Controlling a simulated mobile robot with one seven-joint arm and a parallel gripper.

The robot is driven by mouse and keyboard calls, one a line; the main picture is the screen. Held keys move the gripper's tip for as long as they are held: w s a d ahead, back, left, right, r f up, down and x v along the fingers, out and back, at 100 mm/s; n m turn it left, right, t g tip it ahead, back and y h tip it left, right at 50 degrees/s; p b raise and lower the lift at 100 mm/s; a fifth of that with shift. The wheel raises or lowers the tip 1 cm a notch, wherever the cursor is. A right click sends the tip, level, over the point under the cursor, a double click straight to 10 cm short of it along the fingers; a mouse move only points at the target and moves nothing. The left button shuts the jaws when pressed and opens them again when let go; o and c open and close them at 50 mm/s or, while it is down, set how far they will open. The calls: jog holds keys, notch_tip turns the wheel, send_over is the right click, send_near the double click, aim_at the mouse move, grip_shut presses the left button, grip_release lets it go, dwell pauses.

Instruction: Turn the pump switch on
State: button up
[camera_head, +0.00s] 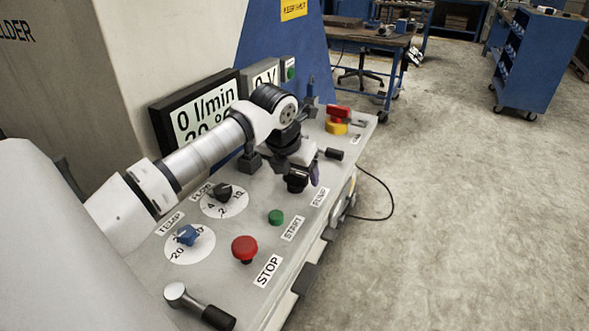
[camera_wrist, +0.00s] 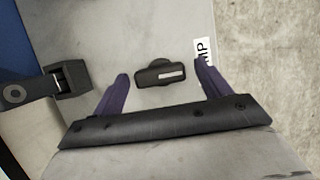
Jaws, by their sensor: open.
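The pump switch (camera_wrist: 160,73) is a dark rotary knob with a white mark on its bar. It stands on the grey panel beside a label (camera_wrist: 203,50) of which "MP" shows. My gripper (camera_wrist: 162,70) is open, with one purple finger on each side of the knob in the wrist view. I cannot tell whether either finger touches it. In the head view my gripper (camera_head: 306,178) is low over the panel by the PUMP label (camera_head: 320,197), and its dark parts make the switch hard to make out.
The panel also carries a green START button (camera_head: 276,217), a red STOP button (camera_head: 244,247), a blue TEMP knob (camera_head: 187,235), a black FLOW knob (camera_head: 222,192) and a red-yellow switch (camera_head: 338,118). A black clamp (camera_wrist: 68,80) stands left of my gripper. Displays (camera_head: 205,110) rise behind.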

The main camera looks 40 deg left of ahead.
jog(key=c, duration=1)
jog(key=shift+f, duration=0.1)
jog(key=m+b, duration=0.1)
jog(key=m, duration=0.1)
jog(key=m+h, duration=0.1)
jog(key=shift+a+m+h+b, duration=0.15)
jog(key=shift+m+h+b, duration=0.15)
jog(key=shift+m+b, duration=0.1)
jog(key=m, duration=0.2)
jog(key=m+h, duration=0.1)
jog(key=m, duration=0.1)
jog(key=shift+w+a+m+h, duration=0.1)
jog(key=shift+m+h, duration=0.2)
jog(key=m+g, duration=0.1)
jog(key=m, duration=0.1)
jog(key=m+h, duration=0.1)
jog(key=m, duration=0.2)
jog(key=shift+w+a+g+h+p, duration=0.1)
jog(key=shift+g+h+p, duration=0.2)
jog(key=shift+g+p, duration=0.1)
jog(key=shift+w+m+g+h+p, duration=0.1)
jog(key=shift+m+g+h+p, duration=0.2)
jog(key=shift+m, duration=0.8)
jog(key=shift+m+g+p, duration=0.1)
jog(key=shift+m+g, duration=0.3)
jog(key=shift+m, duration=0.7)
